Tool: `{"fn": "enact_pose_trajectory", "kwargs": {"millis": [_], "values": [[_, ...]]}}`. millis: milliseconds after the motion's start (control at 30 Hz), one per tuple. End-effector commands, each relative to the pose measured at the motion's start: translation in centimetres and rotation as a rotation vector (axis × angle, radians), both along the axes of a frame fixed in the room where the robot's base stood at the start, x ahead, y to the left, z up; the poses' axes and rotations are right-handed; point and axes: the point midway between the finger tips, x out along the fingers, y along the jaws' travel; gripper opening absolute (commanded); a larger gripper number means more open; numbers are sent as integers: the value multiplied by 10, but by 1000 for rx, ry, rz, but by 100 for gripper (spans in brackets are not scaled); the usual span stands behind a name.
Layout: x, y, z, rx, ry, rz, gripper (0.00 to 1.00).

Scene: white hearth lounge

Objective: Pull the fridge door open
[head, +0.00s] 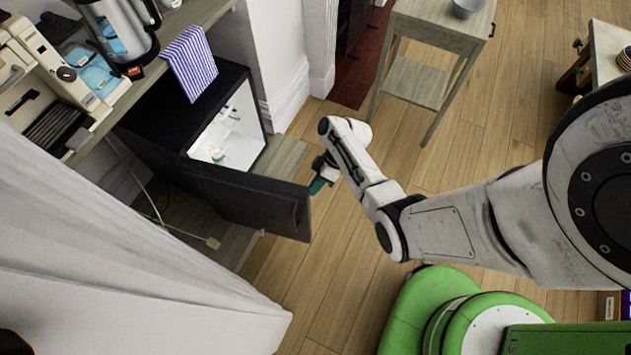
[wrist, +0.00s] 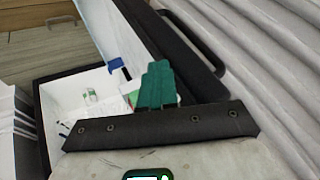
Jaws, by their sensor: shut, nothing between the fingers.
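The small black fridge (head: 157,118) stands under a counter at the left in the head view. Its door (head: 250,203) stands wide open, swung toward the lower right, and the white interior (head: 232,132) shows. In the wrist view the door (wrist: 168,42) has a black bar handle (wrist: 205,45) on its outer face, and the lit interior (wrist: 92,92) lies to the left. My gripper (head: 317,186) is just beside the door's free edge, on its inner side. Its green fingers (wrist: 155,85) are together and empty. Whether they touch the door is unclear.
A striped cloth (head: 190,62) hangs over the counter above the fridge. A pale curtain (head: 130,240) fills the lower left. A small wooden table (head: 440,35) with a bowl (head: 467,8) stands at the back. The wood floor (head: 330,270) right of the door is clear.

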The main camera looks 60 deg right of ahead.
Motion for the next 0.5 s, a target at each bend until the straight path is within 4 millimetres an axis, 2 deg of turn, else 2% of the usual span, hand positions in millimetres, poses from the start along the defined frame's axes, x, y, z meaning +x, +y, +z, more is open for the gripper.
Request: {"fn": "enact_pose_trajectory", "kwargs": {"millis": [100,300,400,500], "values": [[-9,27,6,4,5,-40,0],[-17,80,4,3,5,-63,0],[-18,98,3,3,4,-65,0],[-18,107,2,2,2,-66,0]]}}
